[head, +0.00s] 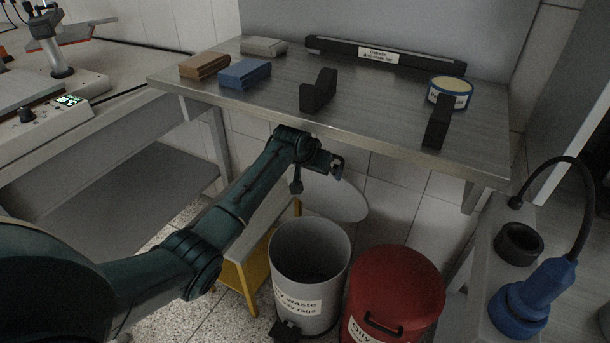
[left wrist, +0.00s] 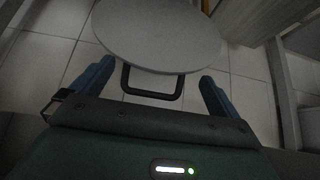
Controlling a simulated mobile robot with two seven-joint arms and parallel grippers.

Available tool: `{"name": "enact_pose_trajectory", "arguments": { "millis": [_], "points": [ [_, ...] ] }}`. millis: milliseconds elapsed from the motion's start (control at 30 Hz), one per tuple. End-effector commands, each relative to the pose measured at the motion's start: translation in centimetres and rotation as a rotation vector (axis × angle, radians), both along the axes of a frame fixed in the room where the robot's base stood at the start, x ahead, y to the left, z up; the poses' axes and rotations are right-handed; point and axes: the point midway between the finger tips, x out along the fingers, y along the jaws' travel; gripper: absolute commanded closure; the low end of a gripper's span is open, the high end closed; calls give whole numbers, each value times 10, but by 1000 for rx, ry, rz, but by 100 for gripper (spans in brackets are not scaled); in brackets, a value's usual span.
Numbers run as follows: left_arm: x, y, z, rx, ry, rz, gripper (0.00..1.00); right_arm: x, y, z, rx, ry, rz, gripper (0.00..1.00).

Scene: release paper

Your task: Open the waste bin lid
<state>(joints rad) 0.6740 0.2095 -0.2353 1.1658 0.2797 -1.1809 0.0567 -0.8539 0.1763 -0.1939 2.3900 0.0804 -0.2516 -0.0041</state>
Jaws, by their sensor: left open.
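A grey waste bin (head: 308,281) with a white label stands on the floor, and its dark inside shows from above. Its round grey lid (head: 345,200) is raised and steeply tilted behind the bin mouth. The lid (left wrist: 155,35) also fills the top of the left wrist view, with a black loop handle (left wrist: 152,82) at its near edge. My left gripper (head: 317,176) is open at the lid's upper part. In the left wrist view its blue fingers (left wrist: 157,76) are wide apart on either side of the handle, without visibly gripping it. My right gripper is not in view.
A red bin (head: 396,290) with a closed lid stands right of the grey one. A yellow-framed stand (head: 248,280) is at its left. A steel table (head: 270,105) overhangs behind, carrying sanding blocks and a tin (head: 450,93). A blue tool (head: 535,295) is at right.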

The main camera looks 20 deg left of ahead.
Motion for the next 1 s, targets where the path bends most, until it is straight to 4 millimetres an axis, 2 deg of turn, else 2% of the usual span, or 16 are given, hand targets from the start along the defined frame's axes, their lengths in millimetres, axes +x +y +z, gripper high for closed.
{"name": "enact_pose_trajectory", "arguments": {
  "millis": [200, 400, 600, 1000],
  "points": [
    [-35, 3, 0, 0, 2, 1, 0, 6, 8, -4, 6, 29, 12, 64],
    [-53, 5, 0, 0, 1, 1, 0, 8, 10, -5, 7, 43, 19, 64],
    [-58, 5, 0, -1, 1, 2, 0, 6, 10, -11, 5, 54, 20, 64],
    [-57, 4, 0, -1, -1, 1, 0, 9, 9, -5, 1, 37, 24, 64]
  ]
}}
